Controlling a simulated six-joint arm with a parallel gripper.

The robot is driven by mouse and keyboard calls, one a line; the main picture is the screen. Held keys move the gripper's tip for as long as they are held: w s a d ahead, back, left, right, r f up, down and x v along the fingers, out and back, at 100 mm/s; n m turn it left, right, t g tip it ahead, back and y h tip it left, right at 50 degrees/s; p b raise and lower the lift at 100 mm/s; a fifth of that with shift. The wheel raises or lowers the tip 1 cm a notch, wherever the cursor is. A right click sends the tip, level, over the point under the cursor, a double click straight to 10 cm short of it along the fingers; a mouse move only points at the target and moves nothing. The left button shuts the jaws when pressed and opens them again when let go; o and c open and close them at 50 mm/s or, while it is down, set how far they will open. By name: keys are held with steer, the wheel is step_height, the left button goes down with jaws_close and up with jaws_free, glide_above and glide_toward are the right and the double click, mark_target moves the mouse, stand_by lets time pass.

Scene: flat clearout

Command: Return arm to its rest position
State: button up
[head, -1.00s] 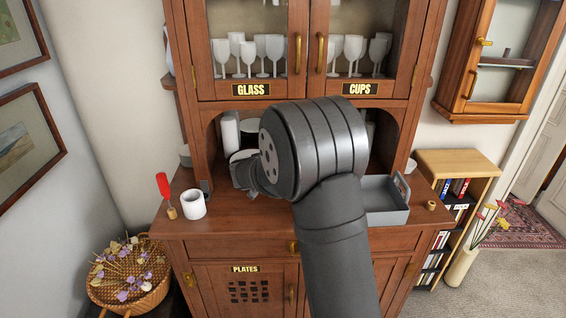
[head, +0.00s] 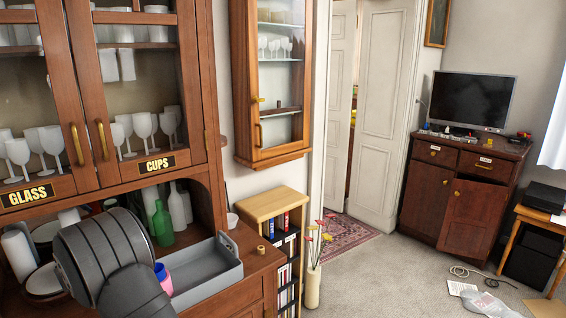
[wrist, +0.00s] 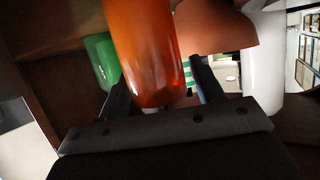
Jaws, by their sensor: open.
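My gripper (wrist: 160,75) shows in the wrist view with its two dark fingers apart, so it is open. An orange, glossy cylinder (wrist: 145,45) is close to the camera, between the fingers in the picture; I cannot tell whether they touch it. In the head view my own dark grey arm fills the lower left, in front of the cabinet's niche, and hides the gripper.
A green bottle (head: 162,224) and white bottles stand in the niche. A grey tray (head: 222,272) and a pink and blue cup (head: 164,278) are right of the arm. Glass doors (head: 130,90) are above. A white cylinder (wrist: 263,65) is right in the wrist view.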

steer(key=shift+r, duration=0.55)
steer(key=shift+f, duration=0.15)
